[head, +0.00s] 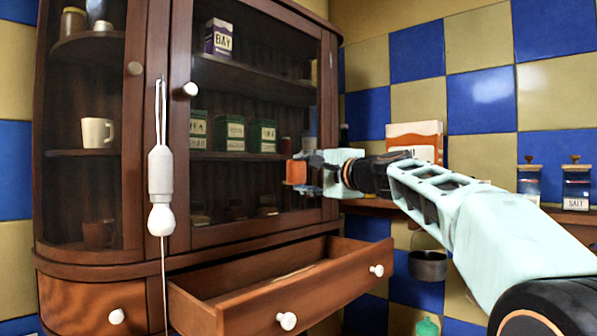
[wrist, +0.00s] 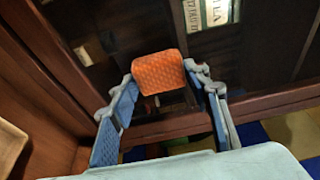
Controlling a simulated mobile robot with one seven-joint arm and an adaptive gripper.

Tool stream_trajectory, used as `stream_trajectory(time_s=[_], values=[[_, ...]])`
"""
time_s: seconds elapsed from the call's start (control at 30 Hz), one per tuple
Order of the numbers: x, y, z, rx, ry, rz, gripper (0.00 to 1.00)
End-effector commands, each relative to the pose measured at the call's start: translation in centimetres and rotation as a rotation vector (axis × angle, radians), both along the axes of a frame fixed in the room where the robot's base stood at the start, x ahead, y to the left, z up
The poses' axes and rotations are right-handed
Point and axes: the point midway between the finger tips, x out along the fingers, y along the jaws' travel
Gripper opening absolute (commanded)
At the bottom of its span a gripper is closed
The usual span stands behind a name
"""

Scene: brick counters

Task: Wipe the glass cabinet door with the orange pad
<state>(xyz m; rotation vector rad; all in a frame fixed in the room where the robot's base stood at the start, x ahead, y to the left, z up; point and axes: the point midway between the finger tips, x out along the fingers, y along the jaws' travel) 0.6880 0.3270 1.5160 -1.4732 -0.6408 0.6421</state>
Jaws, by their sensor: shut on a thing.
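The wooden cabinet's glass door (head: 222,177) is closed, with a white knob at its upper left. The orange pad (head: 296,171) is at the right part of the glass; it also shows in the wrist view (wrist: 159,72). My gripper (head: 312,172) is shut on the pad, with one finger on each side of it. In the wrist view my gripper (wrist: 163,84) holds the pad out in front of the dark pane. I cannot tell whether the pad touches the glass.
A drawer (head: 283,287) stands pulled open below the door. A white hanging thing (head: 161,182) with a cord hangs left of the door. Tins and a box stand on shelves behind the glass. A shelf with jars (head: 575,187) and a metal pot (head: 428,265) are at the right.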

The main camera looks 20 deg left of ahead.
Motion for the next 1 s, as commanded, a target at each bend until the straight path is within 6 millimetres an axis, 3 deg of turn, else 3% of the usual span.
stream_trajectory(time_s=[0.27, 0.8, 1.0], values=[[-0.1, -0.1, -0.1, 0.0, 0.0, 0.001, 0.25], [-2.4, -4.7, -0.2, 0.0, -0.001, -0.002, 0.25], [-2.8, -5.3, 0.0, 0.0, 0.0, 0.001, 0.25]])
